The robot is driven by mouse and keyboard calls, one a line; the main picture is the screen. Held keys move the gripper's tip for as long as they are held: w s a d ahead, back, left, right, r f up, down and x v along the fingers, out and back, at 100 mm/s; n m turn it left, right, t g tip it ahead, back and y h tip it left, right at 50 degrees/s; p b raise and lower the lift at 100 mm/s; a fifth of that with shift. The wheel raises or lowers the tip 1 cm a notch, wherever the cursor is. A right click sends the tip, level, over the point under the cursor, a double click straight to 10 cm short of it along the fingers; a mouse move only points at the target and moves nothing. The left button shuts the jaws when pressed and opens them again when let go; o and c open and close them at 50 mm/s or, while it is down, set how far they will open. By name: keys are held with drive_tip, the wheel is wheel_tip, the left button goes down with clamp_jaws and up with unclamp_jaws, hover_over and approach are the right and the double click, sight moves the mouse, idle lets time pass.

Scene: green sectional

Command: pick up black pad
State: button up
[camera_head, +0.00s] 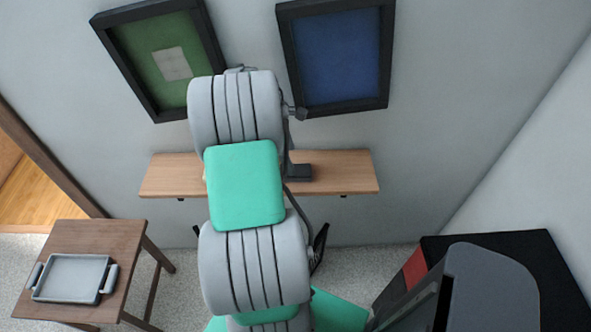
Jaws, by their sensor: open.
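A small dark block (299,172) lies on the wooden wall shelf, just right of my arm. It may be the black pad, but I cannot tell for sure. Part of it may be hidden by my arm, which stands across the middle of the view in front of the shelf. I cannot make out my gripper's fingers; they seem hidden behind my arm links.
The wooden shelf (345,172) is bare at its right end. Two framed pictures, green (130,45) and blue (338,60), hang above it. A brown side table (110,235) with a grey tray (72,258) stands lower left. A black cabinet (550,265) stands lower right.

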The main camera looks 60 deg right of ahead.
sight(297, 171)
drive_tip(key=p+x, duration=0.1)
drive_tip(key=x, duration=0.5)
drive_tip(key=shift+d+f, duration=0.1)
drive_tip(key=shift+f, duration=0.3)
drive_tip(key=shift+w, duration=0.1)
drive_tip(key=c, duration=1.4)
drive_tip(key=shift+c, duration=0.2)
drive_tip(key=shift+r, duration=0.5)
drive_tip(key=r, duration=0.1)
drive_tip(key=r+b, duration=0.1)
drive_tip(key=shift+a+r, duration=0.2)
drive_tip(key=shift+r, duration=0.2)
drive_tip(key=a+r+b, duration=0.1)
drive_tip(key=a+r, duration=0.8)
drive_tip(key=a, duration=0.4)
drive_tip(key=shift+s+a+b, duration=0.3)
drive_tip(key=shift+s+a, duration=0.05)
